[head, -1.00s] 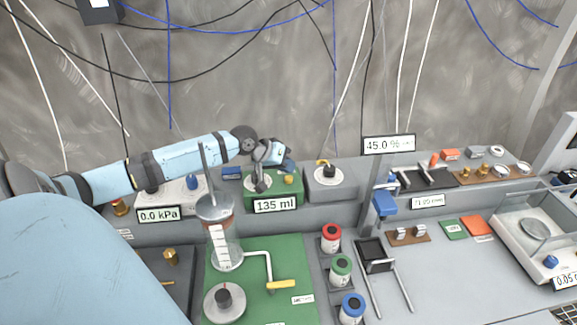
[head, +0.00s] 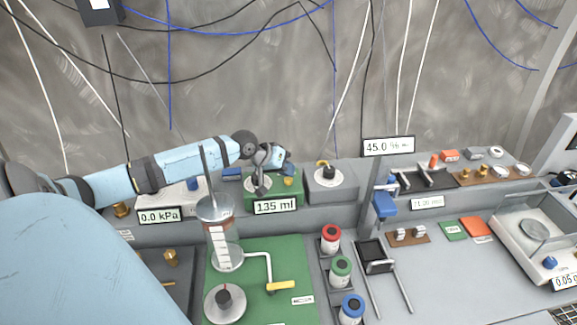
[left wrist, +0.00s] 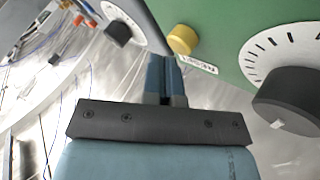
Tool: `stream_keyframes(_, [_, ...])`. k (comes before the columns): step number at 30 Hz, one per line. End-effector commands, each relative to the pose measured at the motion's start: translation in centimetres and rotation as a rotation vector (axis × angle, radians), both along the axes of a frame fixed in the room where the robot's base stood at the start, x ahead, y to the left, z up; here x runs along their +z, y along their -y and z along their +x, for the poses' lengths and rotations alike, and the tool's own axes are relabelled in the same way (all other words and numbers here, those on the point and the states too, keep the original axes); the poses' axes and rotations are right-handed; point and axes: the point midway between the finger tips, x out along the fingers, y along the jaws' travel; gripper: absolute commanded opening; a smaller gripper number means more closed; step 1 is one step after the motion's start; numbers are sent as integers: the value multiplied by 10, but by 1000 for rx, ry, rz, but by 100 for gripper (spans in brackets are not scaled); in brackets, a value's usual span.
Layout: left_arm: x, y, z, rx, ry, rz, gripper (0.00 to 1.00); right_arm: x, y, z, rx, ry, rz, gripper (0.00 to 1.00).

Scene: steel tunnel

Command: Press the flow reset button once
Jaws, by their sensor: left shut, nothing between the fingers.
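The flow box is a green box (head: 261,192) on the back ledge with a 135 ml display (head: 275,206) on its front. A small yellow button (head: 288,181) sits on its top right; it also shows in the left wrist view (left wrist: 183,40), beside a small label too blurred to read. A dark knob on a white dial (left wrist: 288,100) is to its right there. My left gripper (head: 282,163) is shut and empty, above the box. In the left wrist view its fingertips (left wrist: 165,60) lie just left of and below the yellow button; I cannot tell if they touch.
A grey box with a dial (head: 328,182) stands right of the green box. A 0.0 kPa display box (head: 159,215) stands to its left. A glass cylinder (head: 220,235) stands in front. Cables hang against the wall behind.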

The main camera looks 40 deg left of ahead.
Motion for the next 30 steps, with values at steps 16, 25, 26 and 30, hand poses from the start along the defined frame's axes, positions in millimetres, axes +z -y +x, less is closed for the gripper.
stream_keyframes(16, [-6,0,0,0,0,0,0,1,-1,0,1,0,1,43])
stream_keyframes(25, [-10,0,0,-1,-1,0,0,1,-1,0,1,0,1,43])
stream_keyframes(26, [-10,0,0,-1,-1,0,0,1,-1,0,1,0,1,43])
stream_keyframes(30, [-10,0,0,-1,-1,0,0,0,-1,0,1,-1,0,43])
